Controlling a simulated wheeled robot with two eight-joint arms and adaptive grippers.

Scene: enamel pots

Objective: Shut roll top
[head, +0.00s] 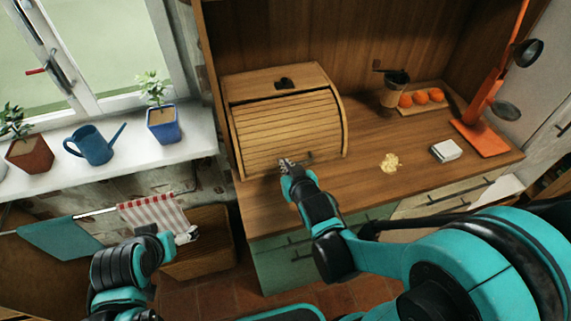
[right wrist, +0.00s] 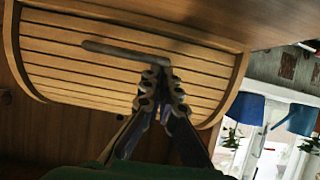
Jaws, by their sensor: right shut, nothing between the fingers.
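The wooden roll-top box (head: 285,120) stands on the counter at the back left. Its slatted shutter covers the front down to near the counter; I cannot tell whether a thin gap is left at the bottom. My right gripper (head: 287,164) is at the shutter's lower part, shut and empty. In the right wrist view, the fingertips (right wrist: 163,82) are together in front of the slats (right wrist: 85,72), beside the grey bar handle (right wrist: 115,49). Contact is unclear. My left gripper (head: 186,236) is low at the left, away from the box; its fingers are too small to read.
A blue watering can (head: 93,146) and potted plants line the sill.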

